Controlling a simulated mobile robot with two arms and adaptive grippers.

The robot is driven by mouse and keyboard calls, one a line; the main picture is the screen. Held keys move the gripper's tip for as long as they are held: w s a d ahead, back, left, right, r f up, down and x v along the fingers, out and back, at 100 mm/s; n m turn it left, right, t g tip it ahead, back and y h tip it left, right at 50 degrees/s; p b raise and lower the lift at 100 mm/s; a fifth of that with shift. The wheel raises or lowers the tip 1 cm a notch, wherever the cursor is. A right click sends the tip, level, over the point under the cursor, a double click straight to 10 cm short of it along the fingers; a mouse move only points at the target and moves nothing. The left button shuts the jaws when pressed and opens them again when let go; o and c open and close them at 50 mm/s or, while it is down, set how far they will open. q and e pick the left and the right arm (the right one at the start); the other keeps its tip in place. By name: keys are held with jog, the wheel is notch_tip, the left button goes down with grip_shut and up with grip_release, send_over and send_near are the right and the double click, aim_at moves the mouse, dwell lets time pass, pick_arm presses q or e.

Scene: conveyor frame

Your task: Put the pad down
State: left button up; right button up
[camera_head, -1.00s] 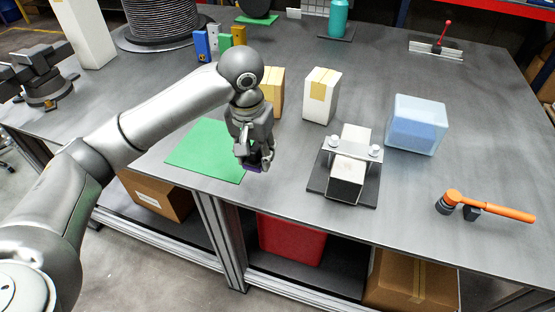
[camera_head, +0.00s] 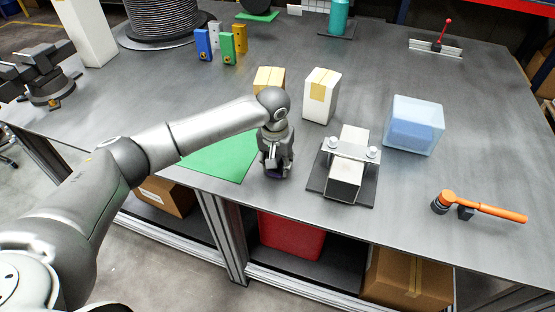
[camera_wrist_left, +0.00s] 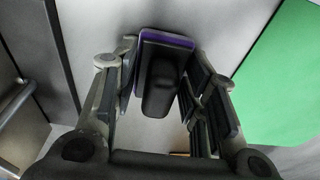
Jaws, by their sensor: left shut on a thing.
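The pad (camera_wrist_left: 170,42) is a dark block with a purple edge and a black grip. In the left wrist view it sits between the fingers of my left gripper (camera_wrist_left: 165,85), which is shut on it. In the head view my left gripper (camera_head: 275,168) points down near the table's front edge, between the green mat (camera_head: 228,160) and the metal clamp fixture (camera_head: 346,172). Only a little purple of the pad (camera_head: 274,176) shows below the fingers. I cannot tell whether it touches the table. My right gripper is not in view.
A white box (camera_head: 320,97) and a cardboard box (camera_head: 268,80) stand behind the gripper. A translucent blue bin (camera_head: 414,125) and an orange-handled tool (camera_head: 485,208) are to the right. The grey table (camera_head: 400,185) is bare between the fixture and the tool.

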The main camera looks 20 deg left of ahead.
pick_arm(q)
jog(key=shift+f, duration=0.15)
jog(key=shift+s+f, duration=0.35)
jog(key=shift+f, duration=0.15)
jog(key=o, duration=0.8)
jog(key=shift+f, duration=0.1)
jog(key=shift+o, duration=1)
jog(key=shift+w+f, duration=0.15)
jog(key=shift+r, duration=0.45)
jog(key=r, duration=0.4)
jog(key=s+r+b, duration=0.1)
jog(key=r, duration=0.7)
jog(key=shift+s+r+b, duration=0.15)
jog(key=shift+r+b, duration=0.2)
jog(key=shift+r, duration=0.05)
jog(key=shift+f, duration=0.1)
